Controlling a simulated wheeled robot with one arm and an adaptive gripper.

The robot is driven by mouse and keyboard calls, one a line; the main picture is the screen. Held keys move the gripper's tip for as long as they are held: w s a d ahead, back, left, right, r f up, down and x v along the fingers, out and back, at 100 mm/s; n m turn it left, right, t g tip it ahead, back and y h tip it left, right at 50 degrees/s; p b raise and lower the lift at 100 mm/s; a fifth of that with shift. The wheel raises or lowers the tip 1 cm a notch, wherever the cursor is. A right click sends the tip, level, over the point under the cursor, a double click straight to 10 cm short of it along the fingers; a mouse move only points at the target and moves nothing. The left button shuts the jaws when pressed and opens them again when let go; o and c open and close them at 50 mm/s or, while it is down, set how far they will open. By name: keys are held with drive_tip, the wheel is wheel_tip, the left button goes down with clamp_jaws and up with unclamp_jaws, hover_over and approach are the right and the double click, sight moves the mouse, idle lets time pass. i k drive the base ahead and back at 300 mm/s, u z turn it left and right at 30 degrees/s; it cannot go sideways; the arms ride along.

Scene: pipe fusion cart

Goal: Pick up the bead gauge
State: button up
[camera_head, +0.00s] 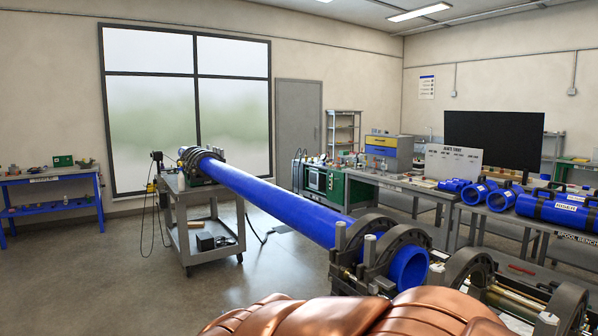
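I cannot make out the bead gauge in the head camera view; small items on the benches are too small to tell apart. A long blue pipe (280,203) runs from the cart on the left towards the front right. Its near end sits in dark clamp rings (404,241) of the fusion machine. My gripper is not in view, so I cannot see whether it is open or holds anything.
A grey cart (204,238) carries the pipe's far end. A grey bench (397,181) along the right holds small items and a white board (453,163). Blue fittings (503,198) lie at the right. A blue table (57,178) stands left. The floor at left is clear.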

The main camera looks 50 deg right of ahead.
sight(384, 166)
drive_tip(key=u, duration=1.45)
drive_tip(key=i, duration=4.2)
drive_tip(key=z, duration=2.55)
drive_tip(key=i, duration=4.55)
